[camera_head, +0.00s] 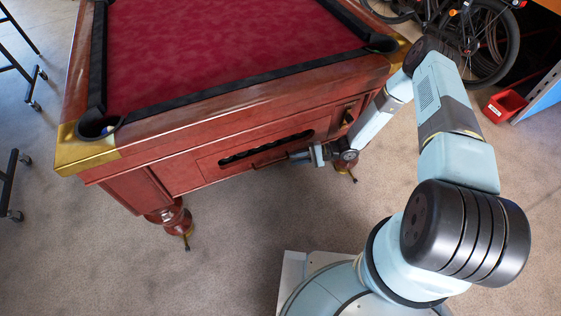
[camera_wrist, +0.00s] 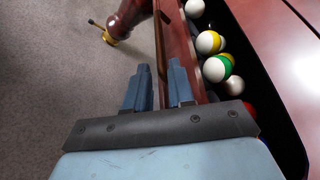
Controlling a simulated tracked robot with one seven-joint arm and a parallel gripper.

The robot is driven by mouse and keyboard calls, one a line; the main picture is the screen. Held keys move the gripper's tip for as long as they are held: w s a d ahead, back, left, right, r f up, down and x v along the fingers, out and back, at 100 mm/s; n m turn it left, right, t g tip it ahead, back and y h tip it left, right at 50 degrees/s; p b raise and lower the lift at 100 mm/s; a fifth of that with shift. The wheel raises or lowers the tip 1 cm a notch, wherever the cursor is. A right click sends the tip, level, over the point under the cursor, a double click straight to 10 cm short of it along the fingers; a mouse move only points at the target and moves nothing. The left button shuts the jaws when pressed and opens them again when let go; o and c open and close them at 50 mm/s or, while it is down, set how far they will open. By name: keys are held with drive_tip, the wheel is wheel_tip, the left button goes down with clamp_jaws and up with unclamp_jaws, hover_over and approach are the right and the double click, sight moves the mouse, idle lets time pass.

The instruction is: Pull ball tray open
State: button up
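The ball tray (camera_head: 225,164) is set in the red-brown side of the pool table, with a long dark slot above its front. A dark bar handle (camera_head: 268,161) runs along the front. In the wrist view the tray's wooden front edge (camera_wrist: 186,40) runs beside several balls, among them a green and white ball (camera_wrist: 217,68). My gripper (camera_head: 301,156) is at the handle's right end. The right finger overlaps the wooden edge. I cannot tell whether it touches the handle.
The pool table (camera_head: 230,92) with red cloth fills the upper left. A table leg (camera_head: 170,217) stands on the carpet. A bicycle (camera_head: 480,40) and a red bin (camera_head: 505,105) are at upper right. Carpet in front of the tray is clear.

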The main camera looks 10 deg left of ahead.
sight(280, 161)
drive_tip(key=x, duration=0.7)
drive_tip(key=shift+a, duration=0.15)
drive_tip(key=shift+c, duration=0.4)
drive_tip(key=shift+f, duration=0.1)
clamp_jaws()
drive_tip(key=shift+s, duration=0.1)
